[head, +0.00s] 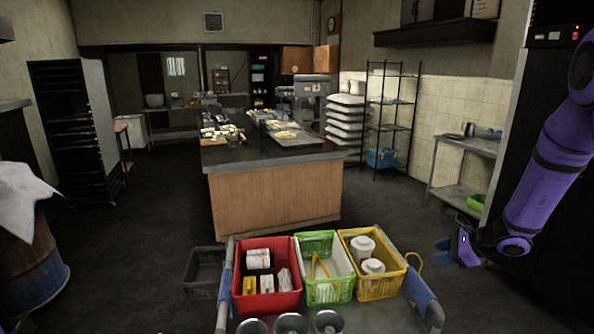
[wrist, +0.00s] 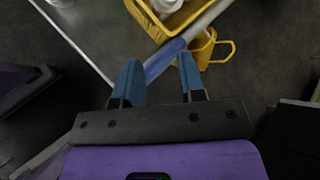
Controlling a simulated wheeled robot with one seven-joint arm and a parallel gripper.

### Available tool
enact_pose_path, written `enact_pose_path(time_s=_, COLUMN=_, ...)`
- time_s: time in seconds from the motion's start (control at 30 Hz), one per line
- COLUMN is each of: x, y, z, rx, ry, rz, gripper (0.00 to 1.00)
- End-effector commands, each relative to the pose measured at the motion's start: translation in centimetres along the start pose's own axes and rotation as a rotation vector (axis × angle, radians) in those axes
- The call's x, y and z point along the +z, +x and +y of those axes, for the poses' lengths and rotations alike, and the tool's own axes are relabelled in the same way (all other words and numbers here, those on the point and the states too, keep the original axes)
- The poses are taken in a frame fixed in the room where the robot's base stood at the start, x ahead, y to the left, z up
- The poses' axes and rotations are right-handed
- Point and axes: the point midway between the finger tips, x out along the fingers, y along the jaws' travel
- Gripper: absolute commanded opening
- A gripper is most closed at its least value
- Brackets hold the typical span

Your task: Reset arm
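My purple arm comes in from the right edge of the head view, bent at the elbow. My gripper (head: 453,251) hangs at the right of the cart, its blue fingertips turned to the left. In the wrist view my gripper (wrist: 156,82) shows two blue fingers set apart with nothing between them. Beyond the fingers, the cart's grey rail with a blue sleeve (wrist: 165,58) and a yellow holder (wrist: 203,48) are visible. The gripper does not appear to touch them.
The cart (head: 395,315) carries a red basket (head: 290,303), a green basket (head: 330,293) and a yellow basket (head: 385,289). A wooden counter (head: 275,195) stands behind. A blue barrel (head: 35,275) is at left. A steel side table (head: 465,148) is at right. Dark floor lies open around the counter.

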Motion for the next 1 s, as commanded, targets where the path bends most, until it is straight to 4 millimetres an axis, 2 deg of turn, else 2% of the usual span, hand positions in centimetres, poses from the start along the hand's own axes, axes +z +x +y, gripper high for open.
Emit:
enact_pose_path(time_s=0.03, x=2.3, y=-1.1, z=0.1, rx=0.019, ry=-0.071, rz=-0.009, gripper=0.37)
enact_pose_path(time_s=0.2, x=8.5, y=-4.3, z=1.7, rx=0.1, ry=-0.301, rz=-0.028, gripper=0.37)
enact_pose_path(time_s=0.5, x=16.9, y=-10.4, z=6.3, rx=0.233, ry=-0.703, rz=-0.023, gripper=0.37)
enact_pose_path(time_s=0.7, x=20.8, y=-14.7, z=10.0, rx=0.317, ry=-0.966, rz=0.007, gripper=0.37)
enact_pose_path(time_s=1.0, x=23.9, y=-21.1, z=15.7, rx=0.427, ry=-1.349, rz=0.104, gripper=0.37)
